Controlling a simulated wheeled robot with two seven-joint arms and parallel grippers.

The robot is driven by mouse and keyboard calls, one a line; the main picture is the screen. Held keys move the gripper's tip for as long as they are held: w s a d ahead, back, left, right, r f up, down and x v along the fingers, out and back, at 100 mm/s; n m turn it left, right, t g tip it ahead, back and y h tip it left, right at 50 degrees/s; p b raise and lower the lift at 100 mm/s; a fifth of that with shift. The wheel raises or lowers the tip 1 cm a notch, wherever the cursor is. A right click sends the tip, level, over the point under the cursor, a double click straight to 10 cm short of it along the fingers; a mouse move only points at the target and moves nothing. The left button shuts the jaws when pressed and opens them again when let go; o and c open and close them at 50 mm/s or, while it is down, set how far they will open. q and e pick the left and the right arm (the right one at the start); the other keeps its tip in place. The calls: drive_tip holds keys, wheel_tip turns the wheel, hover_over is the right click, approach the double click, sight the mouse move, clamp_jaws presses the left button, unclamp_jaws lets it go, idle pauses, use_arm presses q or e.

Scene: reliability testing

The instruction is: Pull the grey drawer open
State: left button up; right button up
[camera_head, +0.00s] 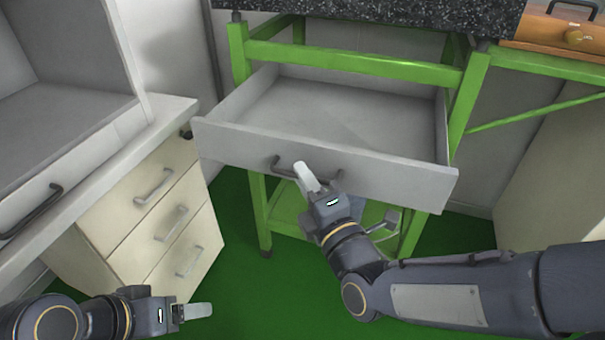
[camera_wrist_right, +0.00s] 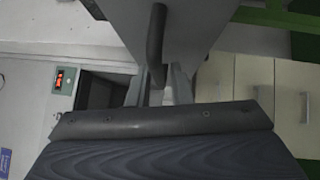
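The grey drawer (camera_head: 410,178) stands well out from the green-framed bench, its empty inside in view. Its dark bar handle (camera_head: 282,168) is on the front panel and also shows in the right wrist view (camera_wrist_right: 157,45). My right gripper (camera_head: 304,176) is at the middle of this handle, its pale fingertip overlapping the bar. The fingers show nearly edge-on, so their grip on the bar is unclear. My left gripper (camera_head: 200,310) is low at the left, away from the drawer, with one pale finger showing and nothing visible in it.
A cream cabinet (camera_head: 165,225) with several drawers stands left, under a white worktop (camera_head: 150,125). A speckled dark benchtop (camera_head: 380,12) lies above the drawer on the green frame (camera_head: 350,62). A wooden case (camera_head: 560,30) sits at upper right. Green floor (camera_head: 250,285) shows below.

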drive_tip(key=v, duration=0.6)
drive_tip(key=shift+s+p, duration=0.25)
drive_tip(key=shift+p, duration=0.2)
drive_tip(key=shift+d, duration=0.1)
